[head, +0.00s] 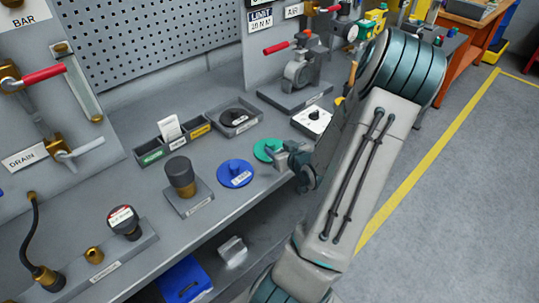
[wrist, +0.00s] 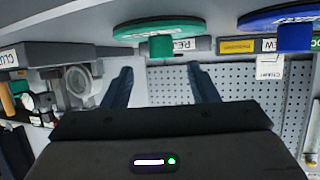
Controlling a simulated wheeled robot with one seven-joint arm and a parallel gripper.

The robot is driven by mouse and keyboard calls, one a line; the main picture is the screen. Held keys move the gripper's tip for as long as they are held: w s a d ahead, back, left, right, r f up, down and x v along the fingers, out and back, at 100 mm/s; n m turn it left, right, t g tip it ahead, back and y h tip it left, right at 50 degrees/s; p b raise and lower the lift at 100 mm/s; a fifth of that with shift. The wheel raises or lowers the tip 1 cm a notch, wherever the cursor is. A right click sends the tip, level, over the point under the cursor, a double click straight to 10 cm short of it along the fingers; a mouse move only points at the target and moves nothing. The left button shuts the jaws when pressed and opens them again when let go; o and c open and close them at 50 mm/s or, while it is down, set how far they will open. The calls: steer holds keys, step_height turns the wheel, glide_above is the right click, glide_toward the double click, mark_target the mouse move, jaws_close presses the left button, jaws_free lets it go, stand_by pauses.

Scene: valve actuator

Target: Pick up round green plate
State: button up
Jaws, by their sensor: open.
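The round green plate (head: 264,150) lies on the grey bench, partly hidden behind my gripper (head: 283,157) in the head view. In the wrist view the green plate (wrist: 150,30) appears at the top, with a small green block-shaped knob (wrist: 161,46) on it. My gripper (wrist: 163,76) shows there with its two dark fingers apart and nothing between them. The knob lines up roughly midway between the fingers, beyond their tips. I see no contact with the plate.
A blue round plate (head: 235,173) lies just left of the green one. A dark knob on a grey block (head: 181,178), small labelled bins (head: 172,137) and a white box with a black dial (head: 313,120) stand nearby. A valve stand (head: 297,80) rises behind.

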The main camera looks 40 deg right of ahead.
mark_target(271, 144)
steer(key=b+x, duration=0.2)
steer(key=x, duration=0.3)
steer(key=shift+w+a+f, duration=0.1)
steer(key=shift+w+f, duration=0.15)
steer(key=shift+f, duration=0.1)
steer(key=shift+w, duration=0.3)
steer(key=shift+c, duration=0.3)
steer(key=c, duration=1)
jaws_close()
steer(key=shift+r, duration=0.15)
